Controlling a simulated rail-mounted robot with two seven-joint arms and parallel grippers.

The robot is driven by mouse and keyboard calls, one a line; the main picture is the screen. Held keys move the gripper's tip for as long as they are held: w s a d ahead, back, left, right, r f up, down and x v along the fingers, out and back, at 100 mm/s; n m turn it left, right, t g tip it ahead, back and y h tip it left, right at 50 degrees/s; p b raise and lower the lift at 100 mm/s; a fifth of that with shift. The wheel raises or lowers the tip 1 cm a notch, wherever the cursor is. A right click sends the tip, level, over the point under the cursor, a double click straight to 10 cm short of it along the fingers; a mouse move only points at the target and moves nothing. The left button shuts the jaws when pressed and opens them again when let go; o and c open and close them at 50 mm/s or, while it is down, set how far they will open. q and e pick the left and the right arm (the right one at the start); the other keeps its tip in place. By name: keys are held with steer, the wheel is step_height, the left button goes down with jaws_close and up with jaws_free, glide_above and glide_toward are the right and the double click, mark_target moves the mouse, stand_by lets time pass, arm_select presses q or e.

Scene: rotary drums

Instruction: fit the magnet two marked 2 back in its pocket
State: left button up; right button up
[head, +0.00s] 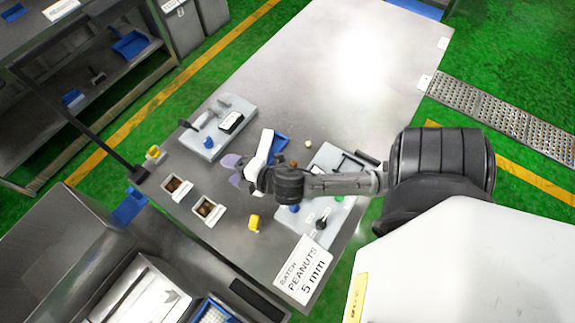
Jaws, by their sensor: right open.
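My right gripper (235,171) reaches in from the right over the steel table (340,75), its two purplish fingers apart. I see nothing between them. The arm and wrist hide part of the table beneath. I cannot make out the magnet marked 2 or its pocket at this size. A grey block (203,121) with a black-and-white piece (230,123) and a blue knob (208,142) lies beyond the gripper. A second grey board (328,157) with small parts lies partly behind my arm. My left gripper is not in view.
Two white bins (177,188) with brown contents stand left of the gripper. A yellow piece (253,223) and a peanuts sign (303,270) are nearer. A blue tray (281,143) is partly hidden by the wrist. The table's far part is clear.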

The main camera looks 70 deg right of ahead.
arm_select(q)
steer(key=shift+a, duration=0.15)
arm_select(e)
steer(key=s+a+f+m+g+y, duration=0.1)
steer(key=s+a+f+m+g, duration=0.2)
steer(key=s+m+g, duration=0.2)
steer(key=s+a+f+m+g, duration=0.4)
steer(key=s+m+g, duration=0.2)
steer(key=s, duration=0.6)
steer(key=shift+a+m+y, duration=0.15)
steer(key=shift+m+y, duration=0.25)
steer(key=shift+m, duration=0.1)
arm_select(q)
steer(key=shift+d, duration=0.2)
arm_select(e)
steer(key=shift+f, duration=0.1)
